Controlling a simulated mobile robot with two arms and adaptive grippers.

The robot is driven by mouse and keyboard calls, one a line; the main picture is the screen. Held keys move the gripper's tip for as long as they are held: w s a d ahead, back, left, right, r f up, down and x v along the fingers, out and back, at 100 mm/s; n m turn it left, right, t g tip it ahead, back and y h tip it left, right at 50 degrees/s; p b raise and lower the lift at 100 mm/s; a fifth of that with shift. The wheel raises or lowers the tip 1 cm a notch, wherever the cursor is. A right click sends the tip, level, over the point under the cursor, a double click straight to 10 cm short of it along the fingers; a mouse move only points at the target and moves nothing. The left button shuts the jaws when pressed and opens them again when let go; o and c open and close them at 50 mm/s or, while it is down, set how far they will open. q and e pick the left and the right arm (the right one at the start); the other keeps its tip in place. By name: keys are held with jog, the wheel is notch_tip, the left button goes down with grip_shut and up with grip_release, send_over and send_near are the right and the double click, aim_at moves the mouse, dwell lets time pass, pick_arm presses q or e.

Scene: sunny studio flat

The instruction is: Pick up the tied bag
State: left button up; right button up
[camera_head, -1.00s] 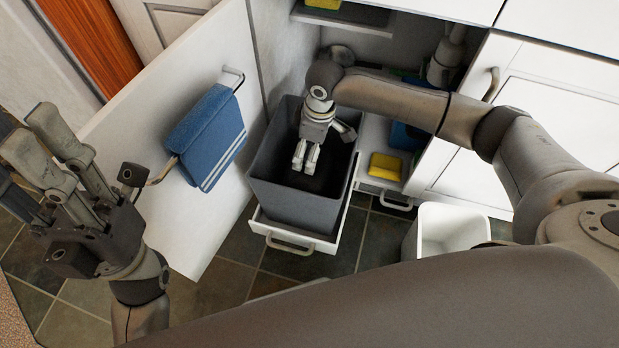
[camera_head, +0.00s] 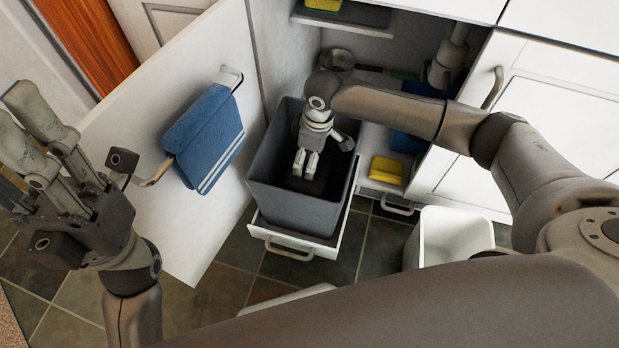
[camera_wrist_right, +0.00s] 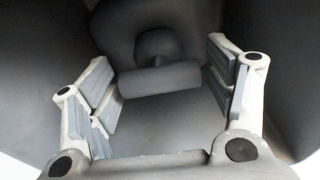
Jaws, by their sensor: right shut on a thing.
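The tied bag (camera_head: 296,184) is a dark shape low inside the grey bin (camera_head: 290,208), and its outline is hard to make out. My right gripper (camera_head: 305,172) reaches down into the bin from above and is shut on the bag. In the right wrist view the dark grey bag (camera_wrist_right: 155,78), with a rounded knot-like top, lies between the two fingers (camera_wrist_right: 165,95). My left gripper (camera_head: 22,122) is open and empty at the left, away from the bin.
The bin stands in a pulled-out white drawer (camera_head: 300,238) under the counter. An open cabinet door (camera_head: 180,215) with a blue towel (camera_head: 205,135) is on the left. A yellow sponge (camera_head: 386,170) and a white bin (camera_head: 455,238) are on the right. Tiled floor lies in front.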

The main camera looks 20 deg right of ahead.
jog(key=c, duration=0.7)
jog(key=shift+r, duration=0.1)
jog(key=shift+c, duration=0.6)
